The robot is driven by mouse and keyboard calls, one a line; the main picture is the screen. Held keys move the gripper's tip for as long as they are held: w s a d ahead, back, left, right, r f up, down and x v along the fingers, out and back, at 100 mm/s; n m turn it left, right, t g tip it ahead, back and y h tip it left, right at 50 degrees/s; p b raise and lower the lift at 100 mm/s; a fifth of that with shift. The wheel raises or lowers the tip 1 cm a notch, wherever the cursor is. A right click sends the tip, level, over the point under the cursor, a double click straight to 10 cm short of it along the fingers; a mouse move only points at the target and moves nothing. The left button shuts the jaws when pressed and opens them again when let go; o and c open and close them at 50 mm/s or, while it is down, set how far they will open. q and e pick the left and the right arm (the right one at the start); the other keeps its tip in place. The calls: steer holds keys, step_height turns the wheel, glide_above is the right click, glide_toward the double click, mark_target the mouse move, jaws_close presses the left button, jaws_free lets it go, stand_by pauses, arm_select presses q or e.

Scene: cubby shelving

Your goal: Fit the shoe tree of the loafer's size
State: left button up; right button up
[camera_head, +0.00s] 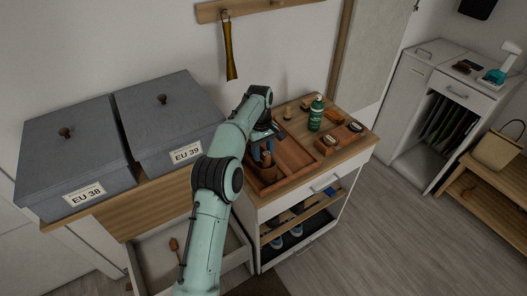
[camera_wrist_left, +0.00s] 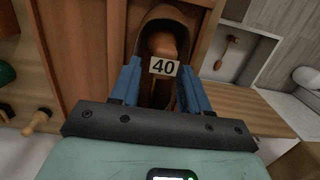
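My left gripper (camera_head: 263,147) reaches down over the wooden tray on the cabinet. In the left wrist view its blue fingers (camera_wrist_left: 160,72) stand apart, one on each side of a brown wooden shoe tree (camera_wrist_left: 163,43) and a white tag reading 40 (camera_wrist_left: 164,67). A dark brown loafer (camera_wrist_left: 150,18) surrounds the wood, its opening facing the camera. I cannot tell whether the fingers press on anything, or how deep the wood sits. In the head view the brown loafer (camera_head: 267,170) is partly hidden by my gripper. My right gripper is not in view.
Grey boxes marked EU 38 (camera_head: 62,150) and EU 39 (camera_head: 165,115) stand at left. An open drawer (camera_head: 155,270) below them holds a small wooden item (camera_head: 174,245). A green bottle (camera_head: 316,113) and brushes (camera_head: 327,145) stand right of the gripper. The floor at right is clear.

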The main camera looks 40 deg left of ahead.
arm_select(q)
steer(key=shift+d, duration=0.1)
steer(key=shift+r, duration=0.4)
steer(key=r+p, duration=0.1)
steer(key=r, duration=0.3)
steer(key=a+r+p, duration=0.1)
steer(key=r+p, duration=0.1)
steer(key=r, duration=0.2)
steer(key=r+p, duration=0.1)
steer(key=r, duration=0.3)
steer(key=shift+w+a+r, duration=0.15)
steer(key=shift+r, duration=0.05)
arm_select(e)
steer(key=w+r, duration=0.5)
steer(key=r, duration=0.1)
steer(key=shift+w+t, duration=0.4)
